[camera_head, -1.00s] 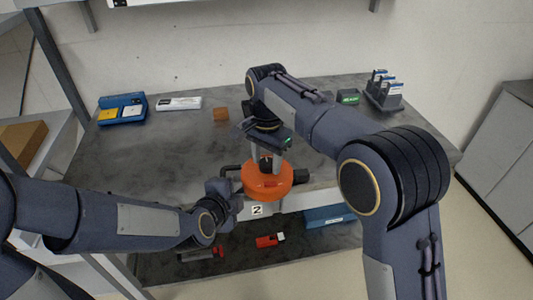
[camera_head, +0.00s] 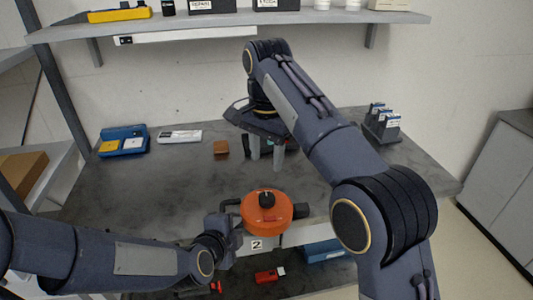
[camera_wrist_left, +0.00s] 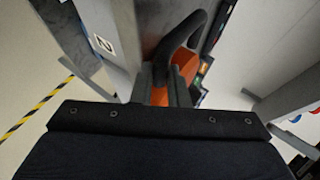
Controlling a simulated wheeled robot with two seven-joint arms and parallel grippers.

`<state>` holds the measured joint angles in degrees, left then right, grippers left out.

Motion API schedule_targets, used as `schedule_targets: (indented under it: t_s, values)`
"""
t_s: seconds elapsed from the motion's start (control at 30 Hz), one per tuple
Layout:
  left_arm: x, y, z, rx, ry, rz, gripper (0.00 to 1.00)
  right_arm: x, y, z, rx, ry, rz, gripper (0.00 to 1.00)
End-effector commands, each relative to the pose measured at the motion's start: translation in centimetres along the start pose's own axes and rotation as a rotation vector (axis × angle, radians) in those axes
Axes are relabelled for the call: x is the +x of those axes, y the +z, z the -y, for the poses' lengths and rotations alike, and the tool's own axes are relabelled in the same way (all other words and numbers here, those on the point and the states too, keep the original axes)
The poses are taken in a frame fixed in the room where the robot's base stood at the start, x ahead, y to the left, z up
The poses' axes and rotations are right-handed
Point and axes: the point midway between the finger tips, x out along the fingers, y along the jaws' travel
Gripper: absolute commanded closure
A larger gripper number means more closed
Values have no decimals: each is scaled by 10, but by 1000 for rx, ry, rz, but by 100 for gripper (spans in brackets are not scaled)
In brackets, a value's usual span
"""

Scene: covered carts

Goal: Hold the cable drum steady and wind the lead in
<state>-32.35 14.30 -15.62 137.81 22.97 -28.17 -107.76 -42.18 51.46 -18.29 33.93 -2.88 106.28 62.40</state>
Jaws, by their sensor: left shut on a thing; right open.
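The orange cable drum (camera_head: 266,215) sits at the front edge of the table, with a black knob (camera_head: 266,199) on its top face. A black bar handle (camera_head: 231,203) sticks out on its left side. I cannot make out the lead.
A brown block (camera_head: 221,148), a blue case (camera_head: 124,141) and a white strip (camera_head: 180,137) lie on the grey table (camera_head: 150,190). A grey rack (camera_head: 382,125) stands at the right. A red item (camera_head: 268,275) and a blue bin (camera_head: 326,251) are below. A shelf (camera_head: 220,20) hangs above.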

Motion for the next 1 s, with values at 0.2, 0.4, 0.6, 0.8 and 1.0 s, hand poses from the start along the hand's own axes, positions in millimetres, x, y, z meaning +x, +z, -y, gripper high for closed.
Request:
schedule_targets:
  t_s: [0.2,0.4,0.6,0.8,1.0]
  values:
    - [0,0,1,-1,-3,0,85,0,0,0,0,0,0,54]
    - [0,0,1,0,-2,0,61,0,0,0,0,0,0,54]
    - [0,0,0,0,0,0,61,0,0,0,0,0,0,54]
    - [-10,-1,1,0,-4,-1,61,0,0,0,0,0,0,54]
    - [-42,-1,2,-3,-8,-3,61,0,0,0,0,0,0,54]
